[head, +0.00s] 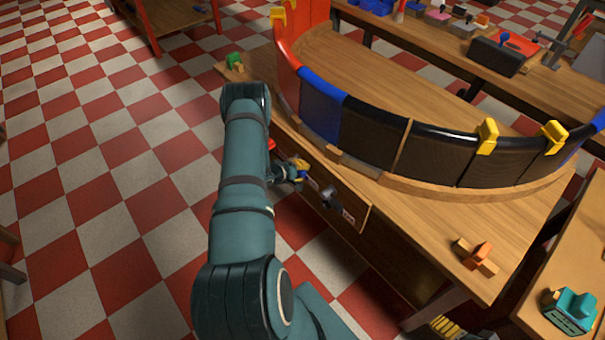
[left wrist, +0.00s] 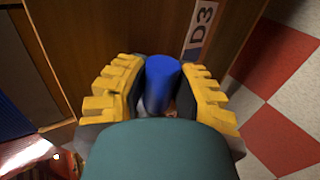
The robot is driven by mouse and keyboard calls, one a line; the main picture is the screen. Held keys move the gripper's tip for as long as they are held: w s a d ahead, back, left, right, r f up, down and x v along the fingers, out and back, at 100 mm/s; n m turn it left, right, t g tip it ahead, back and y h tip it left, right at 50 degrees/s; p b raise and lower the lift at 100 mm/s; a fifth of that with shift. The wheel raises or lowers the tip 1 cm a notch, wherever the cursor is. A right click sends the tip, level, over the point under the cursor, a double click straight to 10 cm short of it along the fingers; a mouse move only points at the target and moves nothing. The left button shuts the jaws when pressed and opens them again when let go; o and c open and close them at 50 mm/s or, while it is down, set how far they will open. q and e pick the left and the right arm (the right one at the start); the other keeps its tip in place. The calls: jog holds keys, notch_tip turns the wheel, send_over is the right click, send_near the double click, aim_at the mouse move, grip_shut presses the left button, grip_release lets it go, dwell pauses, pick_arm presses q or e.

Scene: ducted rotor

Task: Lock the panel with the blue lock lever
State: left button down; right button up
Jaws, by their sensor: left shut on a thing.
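My left gripper (head: 298,170) is at the wooden front of the bench, partly hidden by my arm in the head view. In the left wrist view its two yellow ridged fingers (left wrist: 160,95) are shut on a blue cylinder, the handle of the blue lock lever (left wrist: 161,80). The lever stands out from a wooden front with a D3 label (left wrist: 200,30). A little blue shows at the fingers in the head view. A ridged yellow piece (head: 446,326) at the bottom edge looks like my right gripper's fingers; their opening cannot be told.
A curved wall of dark and blue panels (head: 370,136) with yellow clips (head: 487,136) stands on the bench. A dark knob (head: 330,197) sticks out right of my left gripper. An orange piece (head: 477,255) lies on the bench. A teal object (head: 570,311) is on the right table.

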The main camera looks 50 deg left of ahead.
dwell(0.4)
pick_arm(q)
jog(key=c, duration=1)
grip_release()
jog(key=v, duration=1.2)
jog(key=shift+d, duration=0.1)
